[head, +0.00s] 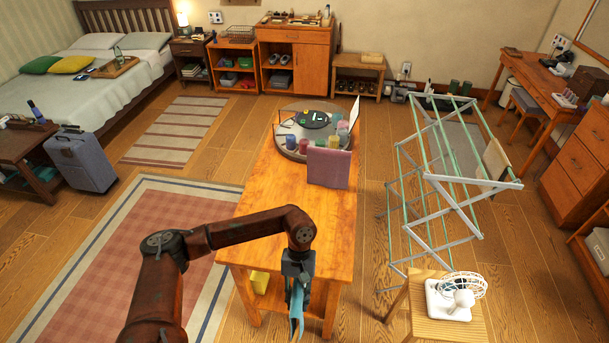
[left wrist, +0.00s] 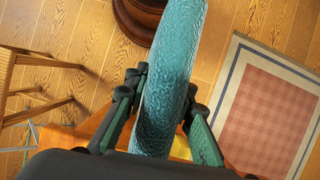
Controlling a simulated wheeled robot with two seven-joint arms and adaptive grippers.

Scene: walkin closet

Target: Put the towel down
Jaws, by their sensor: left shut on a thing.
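The towel (left wrist: 168,75) is teal. My left gripper (left wrist: 165,110) is shut on it in the left wrist view, with a dark finger on each side. In the head view, the towel (head: 297,308) hangs down from my left gripper (head: 298,280) at the near end of the wooden table. From this angle I cannot tell whether the towel touches the table edge. My right gripper is not in either view.
The wooden table (head: 285,225) has a clear near half. A drying rack (head: 440,180) stands to the right, with a fan (head: 455,295) on a stool (head: 415,300) nearer me.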

